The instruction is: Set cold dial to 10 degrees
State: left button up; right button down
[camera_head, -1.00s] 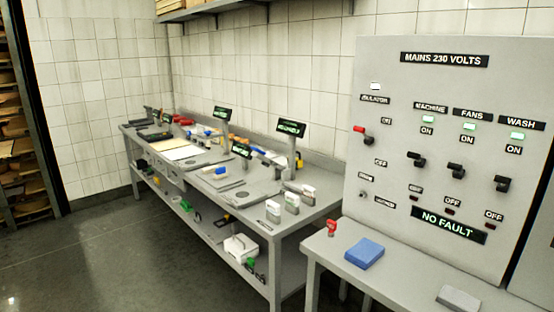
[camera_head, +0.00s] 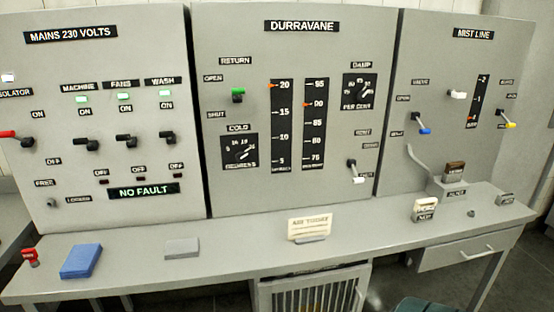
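The cold dial (camera_head: 240,151) is a black square plate with a round knob and white scale marks, low on the left of the middle panel, headed DURRAVANE (camera_head: 301,26). A COLD label sits at its top and a degrees label at its bottom. Its pointer setting is too small to read surely. To its right, a tall black gauge (camera_head: 281,125) runs from 5 to 20, with an orange marker near 20. Neither of my grippers is in view.
A grey bench (camera_head: 230,249) runs below the panels, carrying a blue block (camera_head: 81,261), a grey block (camera_head: 182,248), a small sign (camera_head: 309,228) and a red padlock-like item (camera_head: 30,257). The mains panel (camera_head: 95,211) stands left, the mist line panel (camera_head: 447,60) right. A green-knobbed lever (camera_head: 238,93) is above the dial.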

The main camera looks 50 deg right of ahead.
aim_at(241, 157)
jog(key=z, duration=1.2)
jog(key=i+l, duration=0.1)
jog(key=l, duration=0.45)
jog(key=i+l, duration=0.1)
jog(key=l, duration=1)
jog(key=i, duration=0.05)
